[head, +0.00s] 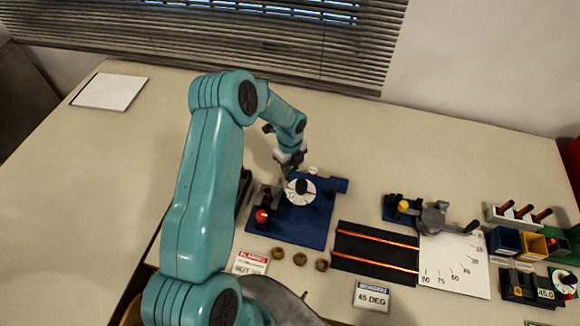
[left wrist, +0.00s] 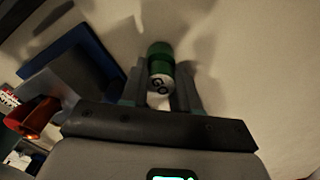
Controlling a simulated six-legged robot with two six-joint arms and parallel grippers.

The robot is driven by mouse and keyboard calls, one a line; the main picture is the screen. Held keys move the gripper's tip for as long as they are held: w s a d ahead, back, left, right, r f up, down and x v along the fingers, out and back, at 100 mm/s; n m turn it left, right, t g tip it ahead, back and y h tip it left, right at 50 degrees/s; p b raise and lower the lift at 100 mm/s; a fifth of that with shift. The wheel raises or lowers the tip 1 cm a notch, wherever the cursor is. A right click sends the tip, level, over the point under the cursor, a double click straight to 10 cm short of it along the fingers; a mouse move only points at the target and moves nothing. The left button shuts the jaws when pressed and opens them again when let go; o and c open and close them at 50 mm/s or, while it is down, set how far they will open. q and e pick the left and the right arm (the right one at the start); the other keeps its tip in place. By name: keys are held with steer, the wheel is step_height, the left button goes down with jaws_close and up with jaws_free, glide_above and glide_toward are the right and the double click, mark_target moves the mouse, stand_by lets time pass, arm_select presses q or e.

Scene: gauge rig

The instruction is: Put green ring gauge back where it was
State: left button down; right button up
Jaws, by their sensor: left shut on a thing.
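The green gauge (left wrist: 159,66) is a short cylinder with a pale end marked "GO" in the left wrist view. My left gripper (left wrist: 160,88) is shut on it, with one finger on each side. In the head view my left gripper (head: 289,166) is at the back edge of the blue fixture (head: 318,226), close to its white dial (head: 301,190). The gauge cannot be made out in the head view. Whether it touches the table is unclear. My right gripper is not in view.
Several brass nuts or rings (head: 299,259) lie before the fixture. A black board (head: 374,266) with orange rails is right of it. An angle fixture (head: 433,218), an orange-handled tool rack (head: 516,214) and small bins (head: 531,243) stand further right.

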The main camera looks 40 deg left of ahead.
arm_select(q)
steer(key=shift+f+b, duration=0.25)
steer(key=shift+b, duration=0.05)
steer(key=c, duration=0.8)
jaws_free()
steer(key=shift+r, duration=0.1)
steer(key=shift+c, duration=0.2)
step_height(320, 180, up, 5)
steer(key=p, duration=0.3)
steer(key=shift+r+p, duration=0.2)
steer(key=shift+p, duration=0.2)
step_height(320, 180, up, 7)
